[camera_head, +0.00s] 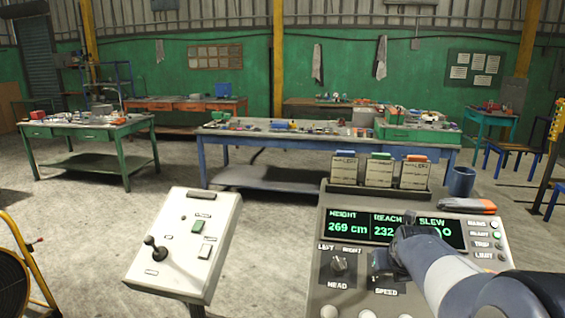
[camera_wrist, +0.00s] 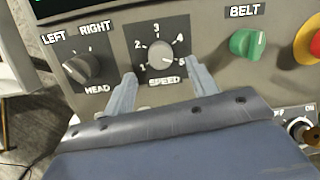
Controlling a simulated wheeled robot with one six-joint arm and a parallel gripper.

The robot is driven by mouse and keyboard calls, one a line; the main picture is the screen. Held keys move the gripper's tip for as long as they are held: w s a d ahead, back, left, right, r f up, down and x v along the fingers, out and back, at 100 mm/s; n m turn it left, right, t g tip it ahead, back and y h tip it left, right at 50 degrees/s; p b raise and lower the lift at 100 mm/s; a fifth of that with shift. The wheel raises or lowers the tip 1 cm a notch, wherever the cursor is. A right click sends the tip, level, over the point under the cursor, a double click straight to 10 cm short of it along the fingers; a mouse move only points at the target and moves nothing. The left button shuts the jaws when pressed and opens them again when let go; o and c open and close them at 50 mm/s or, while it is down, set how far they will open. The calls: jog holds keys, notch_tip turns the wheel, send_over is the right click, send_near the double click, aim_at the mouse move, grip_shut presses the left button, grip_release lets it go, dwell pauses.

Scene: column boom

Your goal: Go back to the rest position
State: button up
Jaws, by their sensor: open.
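My gripper (camera_wrist: 160,88) is open in the wrist view, its two fingers on either side of the SPEED knob (camera_wrist: 162,53) and apart from each other. The knob sits on a dial marked up to 5. In the head view my arm reaches in from the lower right, and my gripper (camera_head: 385,262) is over the control console (camera_head: 312,268), hiding the SPEED knob and part of the display. The display (camera_head: 350,227) reads HEIGHT 269 cm; the REACH and SLEW values are partly covered.
The HEAD knob (camera_wrist: 82,68) is left of my gripper. A green BELT knob (camera_wrist: 247,44) and a red button (camera_wrist: 309,46) are to its right. A white joystick box (camera_head: 180,250) stands left of the console. Workbenches (camera_head: 290,137) stand behind, with open floor between.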

jog(key=d+v, duration=0.1)
jog(key=v, duration=0.5)
jog(key=x, duration=0.7)
jog(key=a+p+x, duration=0.1)
jog(key=x, duration=0.3)
jog(key=shift+f, duration=0.1)
jog(key=shift+w+p, duration=0.15)
jog(key=shift+p, duration=0.4)
jog(key=n+p, duration=0.1)
jog(key=p, duration=0.2)
jog(key=shift+d+n+p, duration=0.1)
jog(key=shift+n+p, duration=0.4)
jog(key=shift+p, duration=0.65)
jog(key=shift+f+n+y+p, duration=0.1)
jog(key=shift+n+y+p, duration=0.2)
jog(key=shift+n+p, duration=1.25)
